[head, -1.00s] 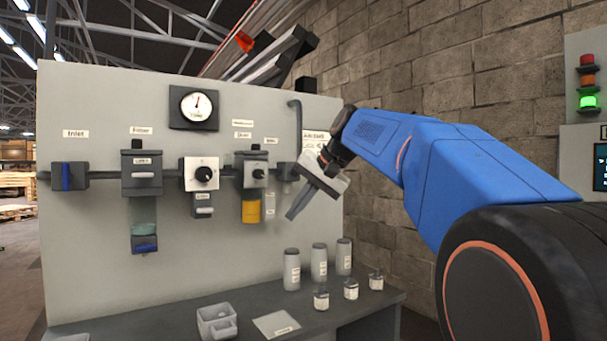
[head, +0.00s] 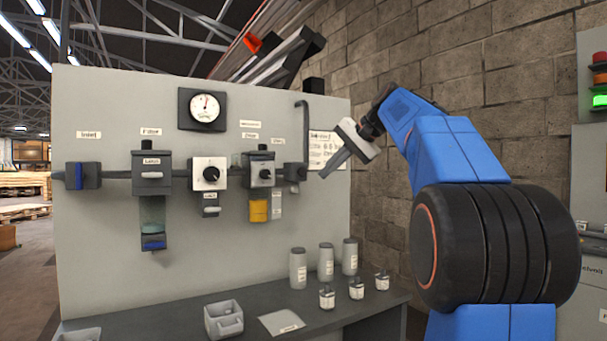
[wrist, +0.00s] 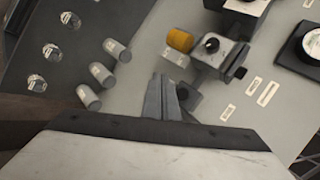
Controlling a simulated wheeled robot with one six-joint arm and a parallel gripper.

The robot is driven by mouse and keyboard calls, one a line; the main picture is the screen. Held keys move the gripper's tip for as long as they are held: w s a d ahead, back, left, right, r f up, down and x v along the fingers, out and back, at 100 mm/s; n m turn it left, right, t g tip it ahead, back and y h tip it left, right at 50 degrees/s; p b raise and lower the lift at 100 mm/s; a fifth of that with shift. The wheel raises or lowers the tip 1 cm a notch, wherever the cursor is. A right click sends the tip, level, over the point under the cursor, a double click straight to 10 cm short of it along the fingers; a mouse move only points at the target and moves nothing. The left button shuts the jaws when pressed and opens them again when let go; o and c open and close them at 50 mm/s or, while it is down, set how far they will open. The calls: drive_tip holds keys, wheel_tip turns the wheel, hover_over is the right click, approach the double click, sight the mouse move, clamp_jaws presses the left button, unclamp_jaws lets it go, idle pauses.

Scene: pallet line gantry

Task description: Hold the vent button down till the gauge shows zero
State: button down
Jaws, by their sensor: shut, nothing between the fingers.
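The round white gauge (head: 204,108) sits on a dark square plate high on the grey panel. Its needle points roughly upward, and its numbers are too small to read. Below it is a white-faced regulator with a black knob (head: 211,174), with a small labelled fitting (head: 211,204) under it. I cannot tell which part is the vent button. My gripper (head: 323,175) is shut and empty, by the panel's right edge, right of the line's dark end block (head: 295,174). In the wrist view my gripper's fingers (wrist: 160,80) point toward the panel, apart from the yellow bowl (wrist: 180,40).
A grey shelf (head: 370,302) below holds several bottles (head: 326,262), small jars (head: 356,288) and an open tray (head: 224,320). A bent pipe (head: 304,115) rises above the end block. A block wall (head: 470,90) stands behind my arm.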

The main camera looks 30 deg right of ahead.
drive_tip(key=shift+w, duration=0.15)
approach(301, 176)
drive_tip(key=shift+w+a+f, duration=0.3)
drive_tip(key=shift+w+f, duration=0.05)
drive_tip(key=shift+f, duration=0.35)
drive_tip(key=shift+w+a+f, duration=0.3)
drive_tip(key=shift+w+f, duration=0.05)
drive_tip(key=shift+f, duration=0.35)
drive_tip(key=shift+w+a+f, duration=0.25)
drive_tip(key=shift+w+f, duration=0.1)
drive_tip(key=shift+f, duration=0.35)
drive_tip(key=shift+w, duration=0.15)
idle(0.4)
drive_tip(key=shift+w, duration=0.25)
drive_tip(key=shift+w, duration=0.6)
idle(4.0)
